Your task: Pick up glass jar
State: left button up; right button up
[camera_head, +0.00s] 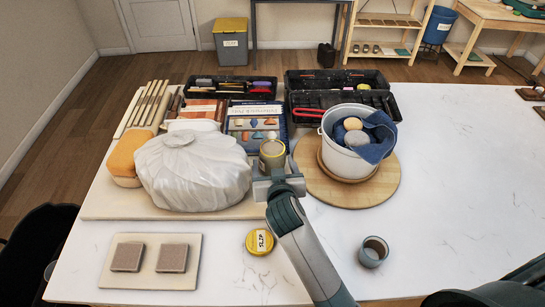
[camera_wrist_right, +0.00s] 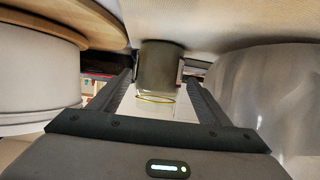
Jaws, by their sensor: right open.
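The glass jar (camera_head: 272,154) stands upright on the board beside the white plastic-wrapped lump, with grey-brown content and a yellowish rim. My right gripper (camera_head: 274,176) is at the near side of the jar, its body covering the jar's lower part in the head view. In the right wrist view the jar (camera_wrist_right: 160,72) appears between the two open fingers of the gripper (camera_wrist_right: 160,85). Whether the fingers touch the glass cannot be told. A yellow lid labelled SLIP (camera_head: 260,242) lies on the table nearer to me. My left gripper is not in view.
The wrapped lump (camera_head: 195,172) is close on the jar's left. A white bucket (camera_head: 345,160) with a blue cloth stands on a round wooden board (camera_head: 392,190) to the right. Tool trays and books are behind. A small cup (camera_head: 373,252) stands at front right.

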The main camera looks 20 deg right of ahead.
aim_at(271, 149)
jog(key=shift+w+d+p, duration=0.15)
jog(key=shift+w+p, duration=0.4)
jog(key=shift+p, duration=0.05)
jog(key=p+x, duration=0.1)
jog(key=x, duration=0.1)
jog(key=shift+w+d+p, duration=0.1)
jog(key=shift+w+p, duration=0.2)
jog(key=shift+w, duration=0.05)
jog(key=shift+w+d+f, duration=0.1)
jog(key=shift+w+f, duration=0.3)
jog(key=shift+w, duration=0.2)
jog(key=c, duration=1.4)
jog(key=shift+r, duration=0.1)
jog(key=shift+c, duration=0.7)
jog(key=shift+r, duration=0.3)
